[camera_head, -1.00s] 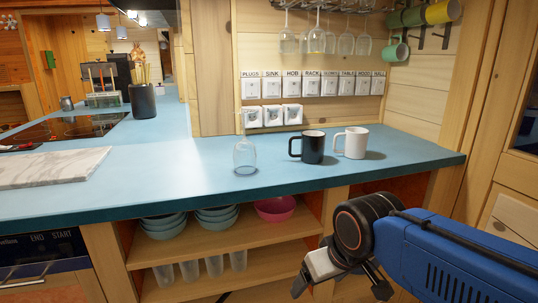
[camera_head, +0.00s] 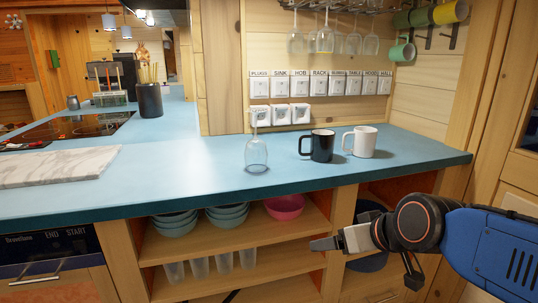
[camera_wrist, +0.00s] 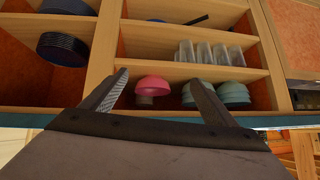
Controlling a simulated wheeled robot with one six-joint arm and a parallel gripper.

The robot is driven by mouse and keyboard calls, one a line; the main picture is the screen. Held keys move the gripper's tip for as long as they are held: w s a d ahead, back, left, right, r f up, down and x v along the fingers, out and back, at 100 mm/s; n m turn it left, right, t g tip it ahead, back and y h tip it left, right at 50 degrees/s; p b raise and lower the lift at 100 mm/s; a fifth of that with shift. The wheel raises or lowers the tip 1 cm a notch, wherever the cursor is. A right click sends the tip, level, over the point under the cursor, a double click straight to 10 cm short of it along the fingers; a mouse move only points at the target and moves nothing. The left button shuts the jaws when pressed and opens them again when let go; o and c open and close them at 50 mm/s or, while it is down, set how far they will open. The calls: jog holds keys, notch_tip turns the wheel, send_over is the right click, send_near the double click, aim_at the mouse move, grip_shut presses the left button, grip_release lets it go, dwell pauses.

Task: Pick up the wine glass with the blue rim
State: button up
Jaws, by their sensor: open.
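A clear wine glass (camera_head: 256,153) stands upside down on the blue counter (camera_head: 215,172), left of two mugs. Its rim rests on the counter and looks bluish. Several more glasses hang upside down from a rack above; one hanging glass (camera_head: 325,40) has a yellow-orange rim. My gripper (camera_head: 318,244) is in front of the shelves, below the counter top and to the right of the wine glass. In the wrist view my gripper (camera_wrist: 160,80) has its two fingers apart with nothing between them. The wine glass is not in the wrist view.
A black mug (camera_head: 321,146) and a white mug (camera_head: 362,141) stand right of the glass. A marble board (camera_head: 55,166) lies at left. The counter's front edge is above my gripper. Open shelves below hold a pink bowl (camera_head: 285,207), teal bowls (camera_head: 228,215) and clear cups (camera_head: 222,262).

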jog(key=w+a+r+t+y, duration=0.2)
jog(key=w+a+r+t, duration=0.2)
jog(key=w+a+r, duration=0.5)
jog(key=t, duration=0.3)
send_near(254, 160)
jog(key=w, duration=0.1)
jog(key=a+h, duration=0.1)
jog(key=a+m+t+h, duration=0.1)
jog(key=a+h, duration=0.1)
jog(key=a+r+m+t+h, duration=0.1)
jog(key=h, duration=0.1)
jog(key=shift+a, duration=0.3)
jog(key=s+a+f+m+h, duration=0.2)
jog(key=s+h, duration=0.2)
jog(key=h, duration=0.1)
jog(key=x, duration=1)
jog(key=shift+w+d+f, duration=0.15)
jog(key=shift+w+f, duration=0.05)
jog(key=shift+f, duration=0.05)
jog(key=shift+x, duration=3.3)
jog(key=c, duration=1.2)
